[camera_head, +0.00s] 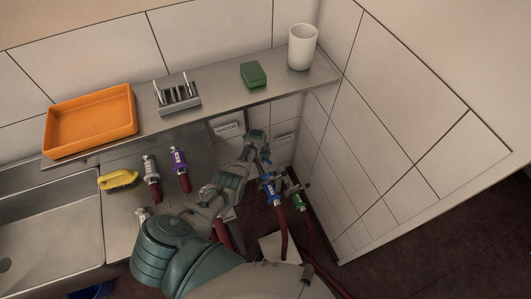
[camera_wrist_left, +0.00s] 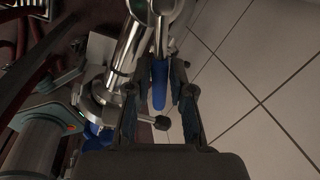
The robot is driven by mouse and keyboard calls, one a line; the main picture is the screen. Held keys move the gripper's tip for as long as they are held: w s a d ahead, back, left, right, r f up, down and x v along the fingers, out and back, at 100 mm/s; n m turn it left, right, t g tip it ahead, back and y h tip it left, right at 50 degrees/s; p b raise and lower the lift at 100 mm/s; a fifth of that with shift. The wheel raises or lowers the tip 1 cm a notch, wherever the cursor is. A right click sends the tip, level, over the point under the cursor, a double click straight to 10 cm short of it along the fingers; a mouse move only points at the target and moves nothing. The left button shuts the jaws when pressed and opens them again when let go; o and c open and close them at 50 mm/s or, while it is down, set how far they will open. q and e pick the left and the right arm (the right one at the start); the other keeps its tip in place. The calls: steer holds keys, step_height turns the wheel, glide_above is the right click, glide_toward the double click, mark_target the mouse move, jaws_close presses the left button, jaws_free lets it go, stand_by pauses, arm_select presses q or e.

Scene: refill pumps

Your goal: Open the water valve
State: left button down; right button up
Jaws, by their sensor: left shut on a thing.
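My left gripper (camera_head: 259,146) reaches up to the pipework below the steel shelf, by a white label reading WATER (camera_head: 228,129). In the left wrist view its two fingers (camera_wrist_left: 161,84) stand on either side of the blue handle of the water valve (camera_wrist_left: 160,88) and are shut on it. The handle hangs from a shiny metal pipe (camera_wrist_left: 165,8). In the head view the gripper hides most of the valve. A blue coupling (camera_head: 270,187) on a red hose shows just below it. My right gripper is in neither view.
The shelf holds an orange tray (camera_head: 92,119), a metal rack (camera_head: 178,98), a green sponge (camera_head: 253,75) and a white cup (camera_head: 302,47). A tiled wall (camera_head: 375,150) closes the right side.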

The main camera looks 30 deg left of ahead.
arm_select(q)
steer(key=shift+s+a+r+m+h, duration=0.15)
steer(key=shift+s+a+m, duration=0.15)
steer(key=shift+m, duration=0.7)
steer(key=shift+s+a+r+m+h, duration=0.15)
steer(key=shift+s+m, duration=0.25)
steer(key=shift+m, duration=0.6)
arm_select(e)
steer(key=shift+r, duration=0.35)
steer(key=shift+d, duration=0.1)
arm_select(q)
steer(key=c, duration=1)
jaws_free()
steer(key=shift+s, duration=0.3)
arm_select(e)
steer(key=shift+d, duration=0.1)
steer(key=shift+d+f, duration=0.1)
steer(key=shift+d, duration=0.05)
